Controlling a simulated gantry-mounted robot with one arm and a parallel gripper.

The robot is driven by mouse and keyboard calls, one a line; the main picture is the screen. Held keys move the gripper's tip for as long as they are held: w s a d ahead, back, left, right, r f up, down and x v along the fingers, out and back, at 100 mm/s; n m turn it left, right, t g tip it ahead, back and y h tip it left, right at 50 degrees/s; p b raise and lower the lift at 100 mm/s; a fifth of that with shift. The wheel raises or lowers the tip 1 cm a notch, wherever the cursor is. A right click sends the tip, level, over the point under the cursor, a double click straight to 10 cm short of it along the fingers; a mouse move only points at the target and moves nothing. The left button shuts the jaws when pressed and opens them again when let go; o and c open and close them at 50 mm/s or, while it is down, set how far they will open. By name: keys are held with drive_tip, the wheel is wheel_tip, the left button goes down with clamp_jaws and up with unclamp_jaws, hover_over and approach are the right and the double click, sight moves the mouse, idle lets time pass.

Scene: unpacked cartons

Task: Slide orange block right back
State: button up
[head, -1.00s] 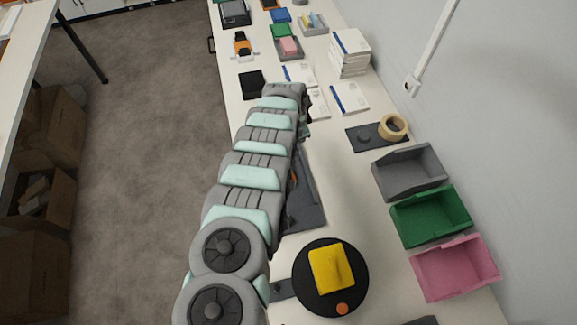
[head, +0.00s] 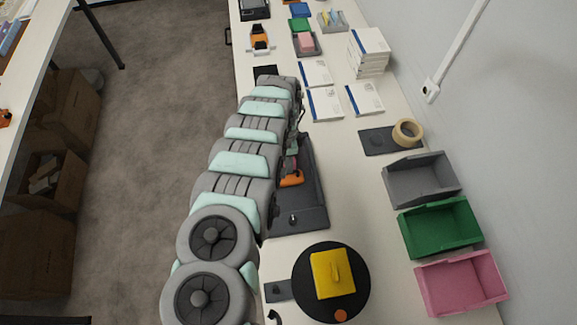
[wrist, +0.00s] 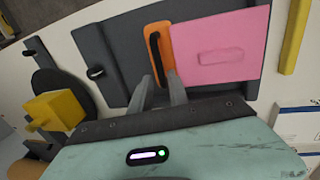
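The orange block (wrist: 161,51) with a black bar handle lies on a dark grey board (wrist: 115,50), against the left edge of a pink block (wrist: 218,50). In the head view part of the orange block (head: 291,180) shows beside my arm, on the same dark board (head: 312,200). My gripper (wrist: 159,80) is at the near end of the orange block, its two fingers apart, with the handle's near end appearing between their tips. Whether they touch it I cannot tell. In the head view my arm hides most of the gripper.
A black disc (head: 303,285) with a yellow block (head: 333,272) stands near the board. Grey (head: 418,180), green (head: 440,227) and pink (head: 461,283) bins line the wall side. A tape roll (head: 407,132) and white boxes (head: 368,52) lie farther along. Bare table separates board and bins.

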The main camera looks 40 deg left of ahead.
drive_tip(key=shift+s+d+f, duration=0.1)
drive_tip(key=shift+d+f, duration=0.1)
drive_tip(key=shift+f, duration=1.15)
clamp_jaws()
idle(0.6)
